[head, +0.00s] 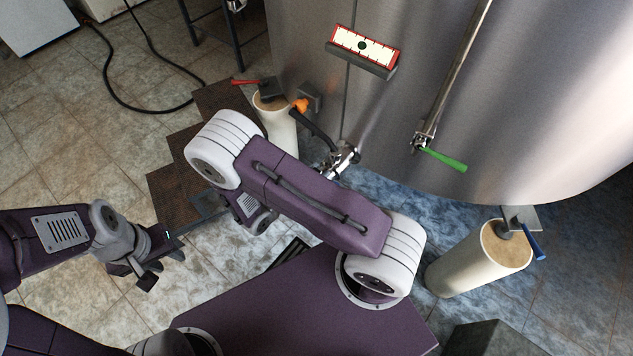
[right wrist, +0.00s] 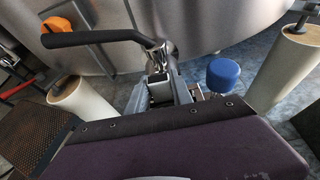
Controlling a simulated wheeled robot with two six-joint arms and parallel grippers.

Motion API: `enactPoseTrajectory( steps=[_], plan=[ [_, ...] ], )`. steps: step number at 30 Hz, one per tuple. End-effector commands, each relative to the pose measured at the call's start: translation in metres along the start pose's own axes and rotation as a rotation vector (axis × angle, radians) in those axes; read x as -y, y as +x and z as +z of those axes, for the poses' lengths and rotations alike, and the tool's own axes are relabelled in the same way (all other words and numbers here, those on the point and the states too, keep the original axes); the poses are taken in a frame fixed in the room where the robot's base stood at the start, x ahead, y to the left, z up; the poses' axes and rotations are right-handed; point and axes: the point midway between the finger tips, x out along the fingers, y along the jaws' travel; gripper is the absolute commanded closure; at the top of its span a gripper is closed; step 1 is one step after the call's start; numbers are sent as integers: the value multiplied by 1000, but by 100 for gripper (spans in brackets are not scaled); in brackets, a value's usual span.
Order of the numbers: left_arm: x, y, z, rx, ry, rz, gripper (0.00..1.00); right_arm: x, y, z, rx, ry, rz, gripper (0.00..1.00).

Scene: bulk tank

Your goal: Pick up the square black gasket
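I cannot make out a square black gasket for certain in either view. A flat dark grey square patch (head: 207,204) shows at the edge of the brown steps, partly behind my right arm; I cannot tell what it is. My left gripper (head: 163,266) is at the left of the head view, over the tiled floor, with its fingers apart and nothing between them. My right gripper is hidden behind its own arm in the head view.
Cream tank legs (head: 470,268) stand on the floor. Brown steps (head: 180,170) lie left of my right arm. A blue round-topped object (right wrist: 223,74) stands beyond.

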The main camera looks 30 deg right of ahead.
Motion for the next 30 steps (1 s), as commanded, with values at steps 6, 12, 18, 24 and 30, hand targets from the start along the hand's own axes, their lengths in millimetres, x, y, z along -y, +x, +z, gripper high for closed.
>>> enactPoseTrajectory(
  steps=[6, 12, 18, 24, 30],
  plan=[
    [0, 0, 0, 0, 0, 0, 64, 0, 0, 0, 0, 1, 0, 100],
    [0, 0, 0, 0, 0, 0, 64, 0, 0, 1, -1, 1, 0, 100],
    [0, -7, -1, 0, 0, 0, 64, 0, -9, 20, -1, 4, 0, 100],
    [0, -20, -2, 0, 0, 0, 64, -1, -26, 62, -1, 6, 2, 100],
    [-1, -33, -4, 0, 0, 0, 64, 0, -45, 108, -1, 7, 1, 100]
  ],
)
